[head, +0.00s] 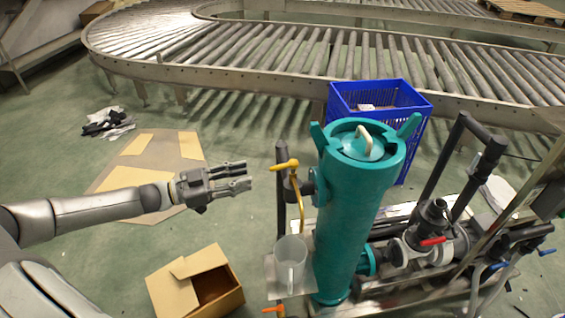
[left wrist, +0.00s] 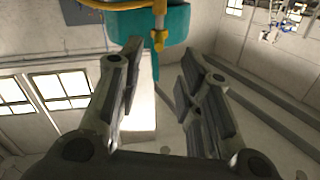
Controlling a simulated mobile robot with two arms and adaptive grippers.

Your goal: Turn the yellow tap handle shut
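The yellow tap handle (head: 284,166) sits on a yellow tap beside the upper left side of a teal cylinder (head: 352,225). It lies nearly level, its free end pointing left. A thin yellow spout (head: 301,205) curves down below it. My left gripper (head: 248,174) is open and empty, a short gap left of the handle, with its fingers pointing at it. In the left wrist view, yellow tap parts (left wrist: 159,38) show beyond the spread fingers, in front of the teal cylinder (left wrist: 185,25); I cannot tell which part is the handle. My right gripper is not in view.
A clear jug (head: 290,262) stands on a small plate below the spout. A dark upright post (head: 282,210) is close to the tap. An open cardboard box (head: 180,290) is on the floor below my left arm. A blue crate (head: 400,98) and roller conveyor (head: 260,55) are behind.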

